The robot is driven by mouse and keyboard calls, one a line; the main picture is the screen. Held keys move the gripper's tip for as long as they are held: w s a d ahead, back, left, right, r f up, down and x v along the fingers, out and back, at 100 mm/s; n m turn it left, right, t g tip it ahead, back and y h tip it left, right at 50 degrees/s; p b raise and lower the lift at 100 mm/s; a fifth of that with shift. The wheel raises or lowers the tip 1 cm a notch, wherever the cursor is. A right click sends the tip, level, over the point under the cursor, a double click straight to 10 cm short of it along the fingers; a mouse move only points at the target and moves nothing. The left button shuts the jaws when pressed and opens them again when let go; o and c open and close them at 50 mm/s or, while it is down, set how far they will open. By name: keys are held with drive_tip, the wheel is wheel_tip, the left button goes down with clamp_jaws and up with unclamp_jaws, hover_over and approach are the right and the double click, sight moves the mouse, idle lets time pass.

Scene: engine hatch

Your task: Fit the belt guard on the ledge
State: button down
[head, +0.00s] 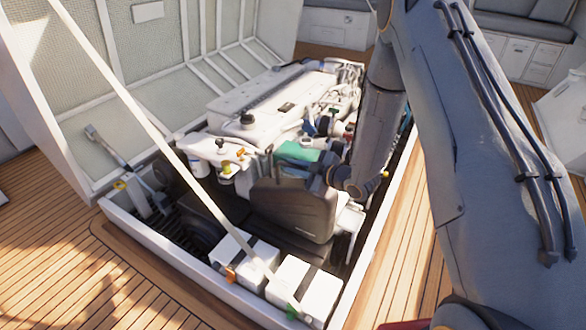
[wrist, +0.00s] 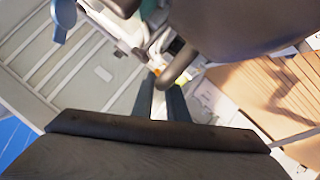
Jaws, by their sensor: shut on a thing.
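The belt guard (head: 292,210) is a dark, broad panel, held roughly upright at the near end of the engine (head: 275,95). In the wrist view the dark guard (wrist: 235,25) fills the upper right, with a curved grip part near my fingertips. My gripper (head: 333,177) reaches in from the right and is shut on the guard near its upper right side. In the wrist view its two fingers (wrist: 160,85) meet the curved part. The ledge cannot be told apart; the guard hides what lies behind and under it.
White battery-like boxes (head: 305,287) stand close in front of the guard. A pale strut (head: 150,130) crosses diagonally on the left. The raised hatch lid (head: 150,50) stands at the left and back. The coaming (head: 175,275) edges the bay; wooden deck (head: 400,270) lies outside.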

drive_tip(key=shift+s+a+r+p, duration=0.1)
drive_tip(key=shift+s+r+p, duration=0.05)
drive_tip(key=shift+r+p, duration=0.55)
drive_tip(key=shift+s+a+r+p, duration=0.1)
drive_tip(key=shift+r+p, duration=0.25)
drive_tip(key=shift+r, duration=0.55)
